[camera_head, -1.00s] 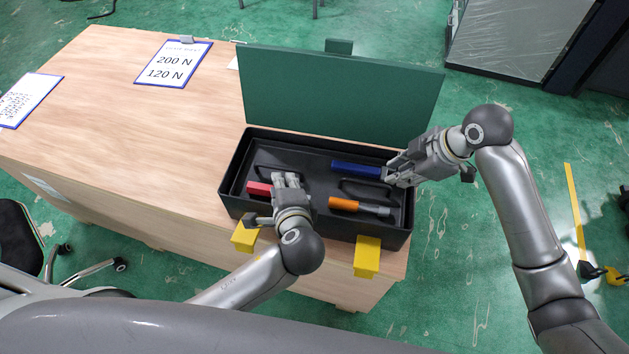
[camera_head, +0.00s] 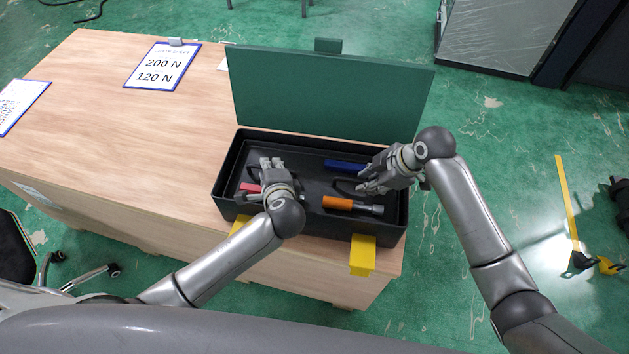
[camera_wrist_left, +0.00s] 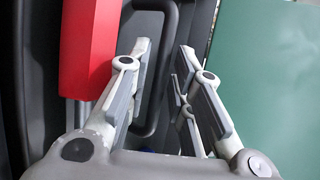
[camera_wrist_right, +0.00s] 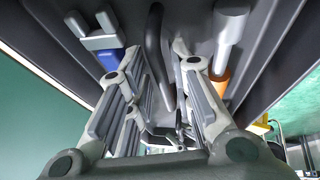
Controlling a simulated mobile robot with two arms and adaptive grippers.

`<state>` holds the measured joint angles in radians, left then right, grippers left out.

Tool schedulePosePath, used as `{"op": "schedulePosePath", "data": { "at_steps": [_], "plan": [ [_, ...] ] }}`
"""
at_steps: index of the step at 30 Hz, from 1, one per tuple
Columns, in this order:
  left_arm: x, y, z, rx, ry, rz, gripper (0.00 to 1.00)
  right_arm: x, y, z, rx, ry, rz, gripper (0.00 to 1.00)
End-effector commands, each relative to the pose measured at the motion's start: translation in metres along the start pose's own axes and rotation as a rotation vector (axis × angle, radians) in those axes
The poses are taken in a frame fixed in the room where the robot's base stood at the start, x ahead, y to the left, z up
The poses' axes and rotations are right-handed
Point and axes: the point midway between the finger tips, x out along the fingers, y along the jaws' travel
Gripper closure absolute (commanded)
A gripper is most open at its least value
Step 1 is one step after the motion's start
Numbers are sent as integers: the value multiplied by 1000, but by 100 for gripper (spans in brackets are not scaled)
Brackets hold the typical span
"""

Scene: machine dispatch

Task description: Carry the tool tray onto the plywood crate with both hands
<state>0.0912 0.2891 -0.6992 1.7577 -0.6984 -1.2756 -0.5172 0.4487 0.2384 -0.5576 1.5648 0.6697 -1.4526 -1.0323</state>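The black tool tray (camera_head: 304,166) lies in an open box on the wooden crate-like block (camera_head: 120,125). It holds a red-handled tool (camera_head: 250,187), a blue-handled tool (camera_head: 345,166) and an orange-handled tool (camera_head: 338,203). My left gripper (camera_head: 271,163) is open over the tray's left part, beside the red handle. In the left wrist view a dark loop handle (camera_wrist_left: 170,45) shows between and behind its fingers. My right gripper (camera_head: 365,180) is open over the right part, between the blue and orange tools. In the right wrist view another dark handle (camera_wrist_right: 155,45) runs between its fingers.
The box's green lid (camera_head: 325,95) stands open behind the tray. A yellow latch (camera_head: 362,255) hangs at the front. A clipboard (camera_head: 162,66) and another sheet (camera_head: 20,102) lie on the wooden top, which is otherwise clear to the left.

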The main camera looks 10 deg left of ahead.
Motion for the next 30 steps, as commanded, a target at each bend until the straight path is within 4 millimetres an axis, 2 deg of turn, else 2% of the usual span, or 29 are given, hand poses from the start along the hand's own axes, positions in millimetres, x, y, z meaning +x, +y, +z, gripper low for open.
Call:
{"op": "schedulePosePath", "data": {
  "at_steps": [4,13,14,18,19,30],
  "plan": [
    [10,-1,1,0,-2,-1,79,10,0,0,-1,0,0,79],
    [12,0,0,-1,0,-1,79,12,0,0,-2,-1,0,79],
    [11,0,0,-1,0,0,80,12,0,0,-1,0,0,80],
    [11,0,0,-1,0,0,98,11,0,0,-1,0,0,98],
    [11,0,0,-1,0,0,100,11,0,0,-1,0,0,100],
    [11,-2,0,-1,0,-2,100,10,1,-1,-1,1,3,100]
  ]
}}
